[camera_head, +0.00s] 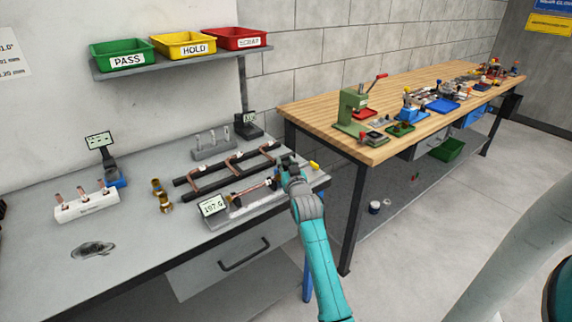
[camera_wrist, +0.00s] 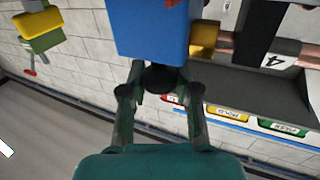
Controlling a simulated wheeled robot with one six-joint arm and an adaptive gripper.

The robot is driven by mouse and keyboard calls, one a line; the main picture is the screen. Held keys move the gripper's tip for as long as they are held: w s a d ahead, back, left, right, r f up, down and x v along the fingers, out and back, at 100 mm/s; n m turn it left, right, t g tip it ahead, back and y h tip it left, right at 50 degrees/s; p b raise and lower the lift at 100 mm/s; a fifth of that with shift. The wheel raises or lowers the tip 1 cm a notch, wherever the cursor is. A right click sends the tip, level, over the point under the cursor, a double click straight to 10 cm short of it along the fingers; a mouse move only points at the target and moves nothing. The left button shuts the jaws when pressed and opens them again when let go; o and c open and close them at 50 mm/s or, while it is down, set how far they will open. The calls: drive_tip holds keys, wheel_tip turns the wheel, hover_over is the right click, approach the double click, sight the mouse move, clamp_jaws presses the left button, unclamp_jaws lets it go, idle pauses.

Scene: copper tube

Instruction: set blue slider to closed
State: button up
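In the wrist view, a large blue block (camera_wrist: 152,35) fills the top middle, just ahead of my gripper (camera_wrist: 160,82). It is the likely blue slider; its setting cannot be read. My two fingers stand apart with a dark rounded piece (camera_wrist: 158,78) between them. Whether they press on it is unclear. In the head view, my gripper (camera_head: 290,168) is low at the right end of the grey bench fixture and hides most of what is there. A copper tube (camera_head: 255,188) lies in the fixture, left of my gripper.
A display (camera_head: 212,206) stands at the fixture's left end. A yellow piece (camera_head: 315,166) sticks up right of my gripper. A dark rack (camera_head: 225,172) with copper tubes lies behind the fixture. Brass fittings (camera_head: 161,196) stand to the left. A wooden bench (camera_head: 330,110) is at the right.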

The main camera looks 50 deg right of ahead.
drive_tip(key=o, duration=0.5)
drive_tip(key=shift+a, duration=0.15)
drive_tip(key=v, duration=1.2)
